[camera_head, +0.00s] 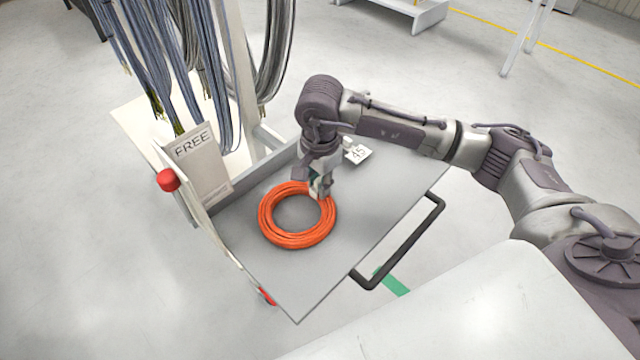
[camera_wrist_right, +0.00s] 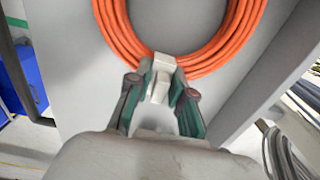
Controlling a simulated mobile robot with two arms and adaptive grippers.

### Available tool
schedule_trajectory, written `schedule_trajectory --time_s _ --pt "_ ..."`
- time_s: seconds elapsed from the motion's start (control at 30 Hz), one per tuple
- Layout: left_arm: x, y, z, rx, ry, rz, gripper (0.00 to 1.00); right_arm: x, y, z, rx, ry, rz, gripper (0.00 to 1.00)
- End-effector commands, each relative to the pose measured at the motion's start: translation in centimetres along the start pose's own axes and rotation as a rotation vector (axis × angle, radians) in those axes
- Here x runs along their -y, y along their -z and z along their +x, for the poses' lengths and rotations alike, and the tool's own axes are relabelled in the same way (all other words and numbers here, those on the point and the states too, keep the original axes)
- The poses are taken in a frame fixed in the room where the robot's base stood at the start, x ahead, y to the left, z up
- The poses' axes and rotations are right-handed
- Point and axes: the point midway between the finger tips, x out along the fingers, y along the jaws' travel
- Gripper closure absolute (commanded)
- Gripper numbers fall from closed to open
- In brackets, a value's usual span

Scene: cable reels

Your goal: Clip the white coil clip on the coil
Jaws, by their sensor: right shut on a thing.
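My right gripper (camera_head: 318,190) is at the coil's upper right edge. In the right wrist view my right gripper (camera_wrist_right: 161,88) is shut on the white coil clip (camera_wrist_right: 163,64). The clip's far end overlaps the coil's band. I cannot tell whether it is closed around the coil. My left gripper is in neither view.
The grey cart top (camera_head: 300,290) has free room around the coil. A black handle (camera_head: 405,243) runs along its right side. A "FREE" sign (camera_head: 200,165) and a red knob (camera_head: 168,180) stand at left. Hanging cables (camera_head: 205,60) are behind. A "45" card (camera_head: 357,152) lies near my arm.

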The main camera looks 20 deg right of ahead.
Motion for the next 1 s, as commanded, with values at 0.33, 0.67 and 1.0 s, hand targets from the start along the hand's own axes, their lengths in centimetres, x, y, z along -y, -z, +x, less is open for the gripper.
schedule_trajectory --time_s 0.33,0.67,1.0 --pt "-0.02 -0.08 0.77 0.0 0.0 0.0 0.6 -0.67 -0.42 2.03 0.007 -0.027 -0.001 1.0" --pt "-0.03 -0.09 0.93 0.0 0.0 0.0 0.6 -0.64 -0.46 2.14 0.007 -0.026 -0.002 1.0" --pt "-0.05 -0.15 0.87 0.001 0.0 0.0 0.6 -0.66 -0.51 2.0 0.008 -0.026 -0.005 0.48"
